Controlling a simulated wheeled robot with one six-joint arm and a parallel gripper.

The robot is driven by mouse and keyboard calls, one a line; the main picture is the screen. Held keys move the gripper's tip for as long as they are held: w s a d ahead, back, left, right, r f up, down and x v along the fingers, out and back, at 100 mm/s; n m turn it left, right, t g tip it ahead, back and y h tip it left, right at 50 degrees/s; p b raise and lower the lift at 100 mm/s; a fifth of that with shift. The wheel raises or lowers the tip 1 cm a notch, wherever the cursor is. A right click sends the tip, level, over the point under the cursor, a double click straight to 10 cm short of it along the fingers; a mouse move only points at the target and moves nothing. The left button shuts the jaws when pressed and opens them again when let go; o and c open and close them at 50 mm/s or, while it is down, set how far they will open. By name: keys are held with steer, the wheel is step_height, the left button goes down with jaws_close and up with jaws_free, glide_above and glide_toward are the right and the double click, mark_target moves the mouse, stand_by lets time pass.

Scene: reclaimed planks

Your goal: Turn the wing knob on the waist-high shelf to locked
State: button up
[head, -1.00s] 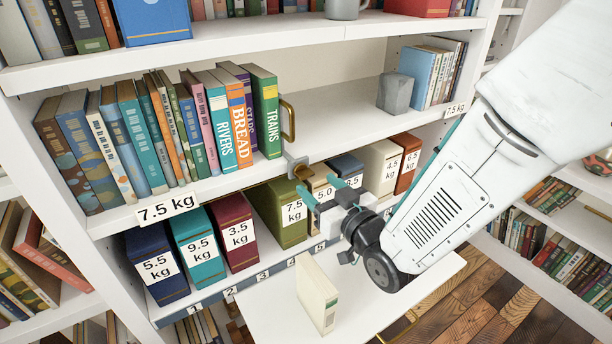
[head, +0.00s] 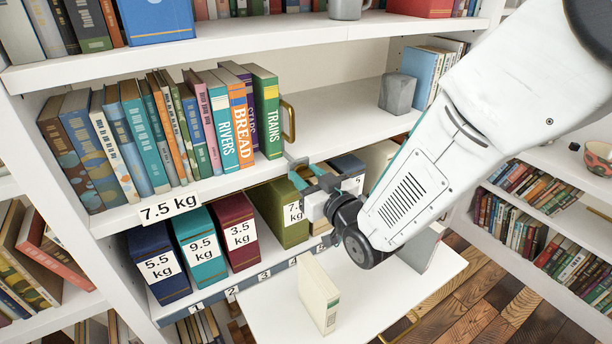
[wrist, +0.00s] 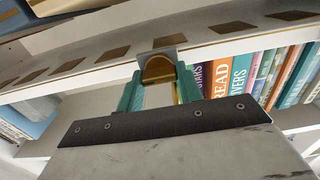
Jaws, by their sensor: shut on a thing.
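The wing knob (wrist: 158,69) is a brass piece on a small grey plate at the front edge of the waist-high shelf (head: 240,170). In the wrist view it sits between the two green fingers of my gripper (wrist: 160,88), which are shut on it. In the head view my gripper (head: 312,174) is at the shelf edge, just right of the green TRAINS book (head: 267,115). There the gripper hides most of the knob, and only part of its grey plate shows. I cannot make out any lock marking.
Books fill the shelf's left side, with a brass bookend (head: 289,120) beside them and a grey block (head: 397,93) farther right. Weight-labelled boxes, such as the maroon one (head: 233,222), stand below. A cream book (head: 318,294) stands on the white surface (head: 265,310) underneath.

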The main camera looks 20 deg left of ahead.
steer(key=shift+d, duration=0.3)
steer(key=shift+d+n, duration=0.1)
steer(key=shift+n, duration=0.5)
steer(key=n, duration=0.4)
steer(key=shift+f, duration=0.1)
steer(key=n, duration=0.3)
steer(key=shift+s+n, duration=0.1)
steer(key=shift+n, duration=0.3)
steer(key=n, duration=0.4)
steer(key=shift+f, duration=0.15)
steer(key=shift+f+n, duration=0.1)
steer(key=shift+n, duration=2.3)
